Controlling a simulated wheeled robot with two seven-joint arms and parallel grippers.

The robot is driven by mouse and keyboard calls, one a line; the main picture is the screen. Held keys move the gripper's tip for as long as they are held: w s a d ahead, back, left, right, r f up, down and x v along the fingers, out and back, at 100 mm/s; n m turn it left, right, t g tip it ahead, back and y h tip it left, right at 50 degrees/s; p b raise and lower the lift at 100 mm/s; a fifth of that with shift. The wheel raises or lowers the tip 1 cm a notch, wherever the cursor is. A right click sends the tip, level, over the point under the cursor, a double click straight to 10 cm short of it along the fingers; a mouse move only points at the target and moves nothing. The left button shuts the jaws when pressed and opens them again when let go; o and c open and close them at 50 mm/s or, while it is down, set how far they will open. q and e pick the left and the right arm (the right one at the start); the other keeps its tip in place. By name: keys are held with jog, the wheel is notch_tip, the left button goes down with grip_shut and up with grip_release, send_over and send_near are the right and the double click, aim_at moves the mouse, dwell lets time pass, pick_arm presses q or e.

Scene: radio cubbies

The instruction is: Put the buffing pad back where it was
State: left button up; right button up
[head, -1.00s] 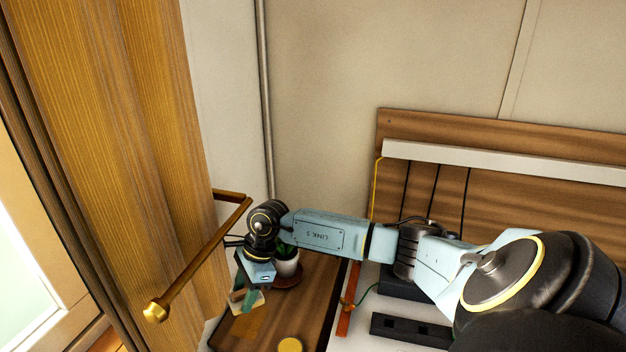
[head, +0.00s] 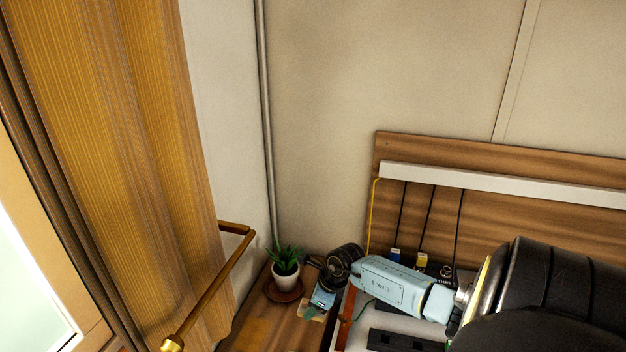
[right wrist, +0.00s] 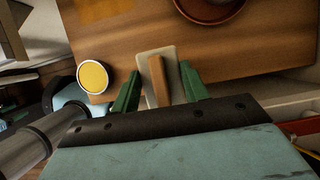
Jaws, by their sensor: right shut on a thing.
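The buffing pad (right wrist: 144,74) is a pale beige slab with a wooden grip bar. It sits between the green fingers of my right gripper (right wrist: 160,72), which is shut on it. The pad is over the brown wooden surface (right wrist: 230,48) in the right wrist view; whether it touches the wood I cannot tell. In the head view my right gripper (head: 311,309) is low in the middle, just right of the potted plant, and largely hides the pad. My left gripper is not in view.
A potted plant (head: 286,268) stands on a reddish saucer (right wrist: 212,8) close to the gripper. A round yellow-topped tin (right wrist: 93,76) is near the wood's edge. A brass rail (head: 210,290) runs at the left. Cables and dark blocks (head: 400,340) lie at the right.

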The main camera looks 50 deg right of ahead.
aim_at(313, 324)
jog(key=shift+f+b, duration=0.4)
jog(key=shift+f, duration=2.15)
jog(key=shift+f, duration=0.1)
jog(key=o, duration=0.5)
jog(key=shift+f, duration=0.1)
jog(key=o, duration=0.5)
jog(key=shift+c, duration=0.2)
jog(key=shift+s+d+r, duration=0.1)
jog(key=shift+r, duration=0.4)
jog(key=p+v, duration=0.2)
jog(key=v, duration=0.9)
jog(key=shift+r, duration=0.2)
jog(key=shift+s, duration=0.1)
